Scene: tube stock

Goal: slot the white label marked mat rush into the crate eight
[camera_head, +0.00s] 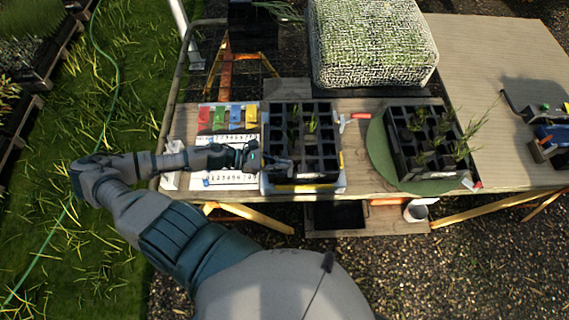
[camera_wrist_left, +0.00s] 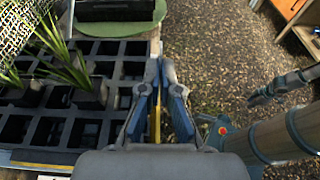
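My left gripper (camera_head: 286,163) reaches from the left over the lower part of a black celled crate (camera_head: 264,181). In the left wrist view its two fingers (camera_wrist_left: 161,68) point up the picture at the crate's edge, their tips close together with a narrow gap. A yellow strip shows between them; I cannot make out a label in the grip. Several cells of this crate (camera_wrist_left: 75,112) hold seedlings, others look empty. A dark fingered shape at the right of that view is probably my right gripper (camera_wrist_left: 262,97). No "mat rush" writing or crate number is legible.
Another black crate with seedlings (camera_head: 398,166) stands on a round green mat (camera_head: 379,150). Colored cards (camera_head: 235,116) and white numbered sheets (camera_head: 222,180) lie left of the first crate. A red-and-white tool (camera_head: 354,117) lies between the crates. A large textured block (camera_head: 372,42) stands behind.

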